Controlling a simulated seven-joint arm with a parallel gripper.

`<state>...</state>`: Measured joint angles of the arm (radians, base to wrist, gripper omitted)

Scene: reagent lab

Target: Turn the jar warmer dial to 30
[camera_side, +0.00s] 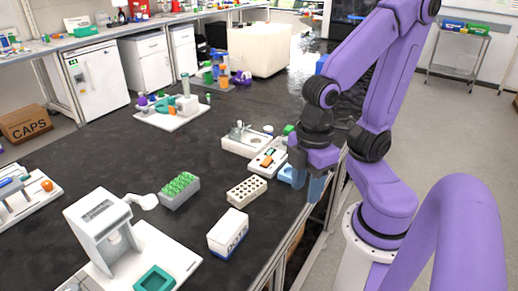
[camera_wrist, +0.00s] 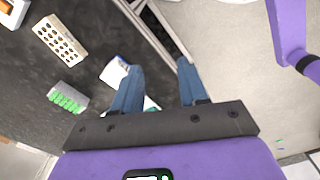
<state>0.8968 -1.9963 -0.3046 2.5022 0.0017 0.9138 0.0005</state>
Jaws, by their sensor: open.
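I cannot clearly make out a jar warmer or a dial marking in either view. A white unit with orange and dark parts (camera_side: 268,160) sits near the bench's right edge, beside my gripper, and a white unit with small metal parts (camera_side: 246,140) stands just behind it; both are too small to identify. My gripper (camera_side: 308,188) has its blue fingers pointing down near the bench edge. In the wrist view my gripper (camera_wrist: 160,68) has its fingers apart with nothing held between them.
A white rack with holes (camera_side: 246,190), a green-capped tube rack (camera_side: 180,190) and a white box (camera_side: 228,234) stand left of my gripper. A larger white machine (camera_side: 100,230) is at the lower left. The dark bench (camera_side: 120,165) has clear room at centre left.

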